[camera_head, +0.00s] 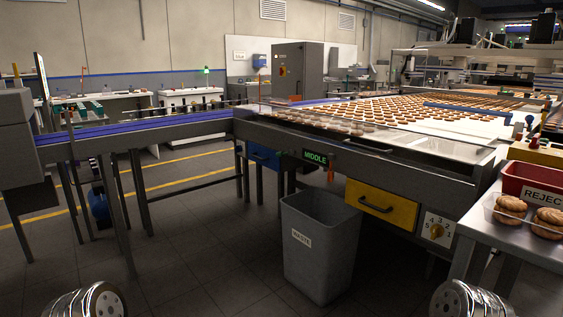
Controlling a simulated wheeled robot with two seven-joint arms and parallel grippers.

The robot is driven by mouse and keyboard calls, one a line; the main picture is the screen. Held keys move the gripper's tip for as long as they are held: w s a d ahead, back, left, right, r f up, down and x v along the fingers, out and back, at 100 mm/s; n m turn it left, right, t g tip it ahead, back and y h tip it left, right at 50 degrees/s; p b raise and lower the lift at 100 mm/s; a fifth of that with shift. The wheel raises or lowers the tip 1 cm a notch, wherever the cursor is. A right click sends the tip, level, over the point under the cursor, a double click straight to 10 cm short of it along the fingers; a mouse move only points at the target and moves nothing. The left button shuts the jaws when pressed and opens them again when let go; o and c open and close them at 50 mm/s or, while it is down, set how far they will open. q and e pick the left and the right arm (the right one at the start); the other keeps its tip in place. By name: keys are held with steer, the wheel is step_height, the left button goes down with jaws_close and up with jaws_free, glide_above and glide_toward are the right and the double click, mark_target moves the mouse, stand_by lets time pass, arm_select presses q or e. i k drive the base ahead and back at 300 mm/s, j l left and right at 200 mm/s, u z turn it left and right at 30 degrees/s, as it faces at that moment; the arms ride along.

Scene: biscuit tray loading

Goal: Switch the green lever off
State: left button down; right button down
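I cannot make out a green lever with certainty. Small coloured controls, one with a red top (529,121) and one with a blue top (518,131), stand at the right end of the conveyor near a yellow housing (543,152). They are too small to tell which way any of them is set. Only metallic parts of my two arms show at the bottom left and bottom right; neither gripper is in view.
A conveyor (480,130) full of biscuits fills the right, with a yellow drawer (381,205) and a dial panel (437,229) beneath. A grey waste bin (320,250) stands in front. A red REJECT tray (525,180) and biscuits (548,222) are at right. Floor is clear at left.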

mark_target(290, 152)
steer(key=i+j+z, duration=0.1)
steer(key=j, duration=0.2)
steer(key=i+j+z, duration=0.35)
steer(key=i+j, duration=1.25)
steer(key=i, duration=0.05)
